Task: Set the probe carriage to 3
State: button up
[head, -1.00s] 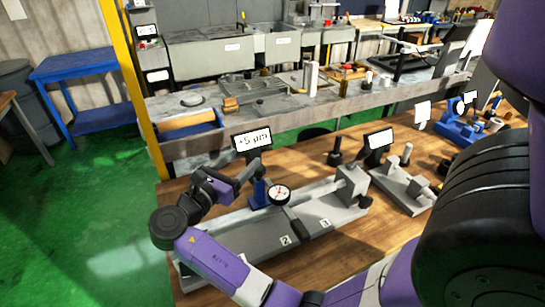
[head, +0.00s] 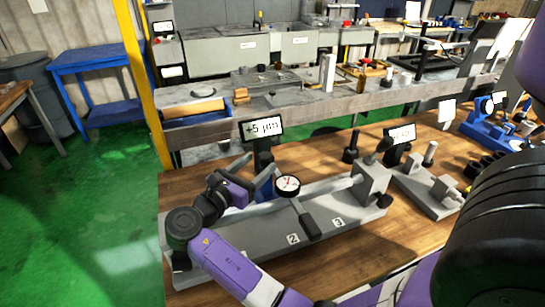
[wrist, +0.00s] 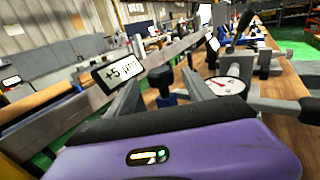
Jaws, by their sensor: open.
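The probe carriage carries a round white dial (head: 288,185) and a dark handle bar (head: 310,226) on a long grey base (head: 255,238). The bar lies between the labels 2 (head: 293,238) and 3 (head: 338,222). A third label is not visible; my arm covers the base's left part. My gripper (head: 255,167) is open behind the base, left of the dial, close to a blue part (head: 265,186). Contact cannot be told.
A display reading +5 µm (head: 262,128) stands behind the gripper. A grey block (head: 371,178) stands at the base's right end. Beyond it are a second display (head: 400,134) and a grey fixture (head: 430,190). A yellow post (head: 138,75) rises at the table's left corner.

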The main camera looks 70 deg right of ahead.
aim_at(270, 153)
jog(key=p+x, duration=0.1)
jog(key=x, duration=0.6)
jog(key=shift+s+d, duration=0.1)
jog(key=shift+d, duration=0.1)
grip_shut()
